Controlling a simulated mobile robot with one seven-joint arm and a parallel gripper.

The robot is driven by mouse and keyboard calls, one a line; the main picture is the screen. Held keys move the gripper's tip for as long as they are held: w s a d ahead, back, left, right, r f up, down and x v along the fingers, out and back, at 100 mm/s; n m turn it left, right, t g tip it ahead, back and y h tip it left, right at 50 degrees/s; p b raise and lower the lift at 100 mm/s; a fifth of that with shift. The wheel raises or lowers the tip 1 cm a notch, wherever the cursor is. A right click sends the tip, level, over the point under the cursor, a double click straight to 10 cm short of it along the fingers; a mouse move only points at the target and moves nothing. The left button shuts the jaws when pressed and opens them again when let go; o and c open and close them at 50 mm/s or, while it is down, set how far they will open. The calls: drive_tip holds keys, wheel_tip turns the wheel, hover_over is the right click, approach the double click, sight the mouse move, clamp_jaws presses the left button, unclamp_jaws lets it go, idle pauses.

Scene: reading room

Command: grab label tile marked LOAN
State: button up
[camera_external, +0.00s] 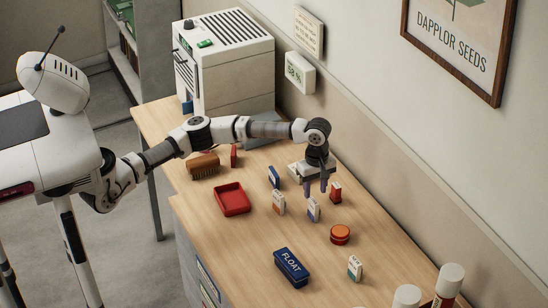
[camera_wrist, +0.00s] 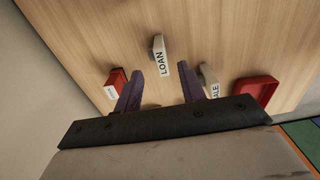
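The label tile marked LOAN (camera_wrist: 160,57) stands upright on the wooden table, pale grey with dark lettering. In the wrist view it is just past my fingertips, in line with the gap between them. In the outside view the pale tile with a purple-blue mark (camera_external: 313,211) just below my gripper appears to be this one; its lettering is too small to read there. My gripper (camera_external: 315,190) points down with its two purple fingers apart. It is open and empty in the wrist view (camera_wrist: 161,74).
A red tile (camera_wrist: 114,84) stands left of the fingers and a SALE tile (camera_wrist: 208,78) right, close to the right finger. A red tray (camera_external: 232,199), blue FLOAT box (camera_external: 291,267), orange round tin (camera_external: 340,234) and brush (camera_external: 203,165) share the table. The wall is behind.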

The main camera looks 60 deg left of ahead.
sight(314, 201)
wheel_tip(314, 201, down, 6)
drive_tip(key=shift+s+a+r+p, duration=0.15)
drive_tip(key=shift+r+p, duration=0.05)
drive_tip(key=shift+p, duration=0.7)
clamp_jaws()
